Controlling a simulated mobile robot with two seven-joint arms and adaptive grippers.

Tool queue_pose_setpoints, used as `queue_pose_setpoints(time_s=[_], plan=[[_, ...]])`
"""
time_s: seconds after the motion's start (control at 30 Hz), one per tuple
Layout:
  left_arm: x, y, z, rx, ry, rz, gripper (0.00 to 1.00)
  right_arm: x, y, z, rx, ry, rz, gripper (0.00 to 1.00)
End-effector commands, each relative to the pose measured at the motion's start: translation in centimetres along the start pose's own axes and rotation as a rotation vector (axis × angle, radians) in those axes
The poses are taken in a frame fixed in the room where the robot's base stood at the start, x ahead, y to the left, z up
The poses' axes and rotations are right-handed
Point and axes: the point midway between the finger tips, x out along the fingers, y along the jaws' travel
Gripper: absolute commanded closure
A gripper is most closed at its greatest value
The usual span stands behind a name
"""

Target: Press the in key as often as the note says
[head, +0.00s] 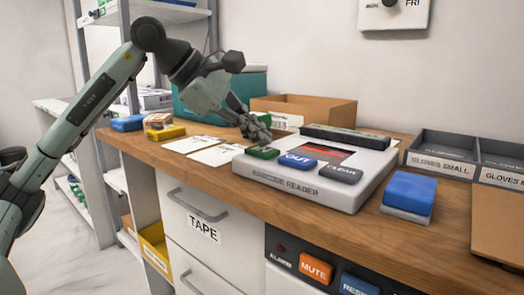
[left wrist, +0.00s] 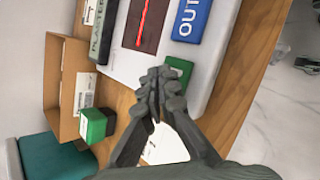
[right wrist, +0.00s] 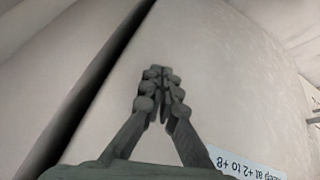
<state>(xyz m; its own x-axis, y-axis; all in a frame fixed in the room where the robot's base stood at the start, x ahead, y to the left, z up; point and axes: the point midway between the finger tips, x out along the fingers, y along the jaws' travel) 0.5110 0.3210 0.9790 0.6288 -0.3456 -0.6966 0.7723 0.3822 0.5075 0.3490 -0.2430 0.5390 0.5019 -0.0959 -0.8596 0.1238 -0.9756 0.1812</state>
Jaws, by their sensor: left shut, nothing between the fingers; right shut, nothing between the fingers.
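The white reader (head: 300,195) sits on the wooden counter. It has a green key (head: 262,152), a blue OUT key (head: 298,160) and a dark CLEAR key (head: 340,174). The green key's lettering cannot be read; it also shows in the left wrist view (left wrist: 181,68), partly behind my fingers. My left gripper (head: 262,139) is shut and empty, close above or beside the green key; contact cannot be told. White cards (head: 217,155) lie left of the reader, their writing too small to read. My right gripper (right wrist: 162,75) is shut and empty, away from the counter, facing a pale surface.
A blue-topped block (head: 408,192) stands right of the reader. A cardboard box (head: 310,108) and glove trays (head: 440,156) are behind and right. Boxes (head: 165,131) stand at the counter's left end. MUTE (head: 316,268) and RESET (head: 359,285) buttons are on the front panel.

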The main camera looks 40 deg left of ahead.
Motion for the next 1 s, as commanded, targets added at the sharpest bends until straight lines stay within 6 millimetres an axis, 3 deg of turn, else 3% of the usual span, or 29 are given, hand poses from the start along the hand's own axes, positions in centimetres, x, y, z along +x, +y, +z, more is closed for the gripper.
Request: queue_pose_setpoints(time_s=[1.0], plan=[[0.75, -0.56, -0.54, 0.000, 0.001, -0.001, 1.00, 0.80, -0.18, 0.47, 0.000, -0.001, 0.000, 1.00]])
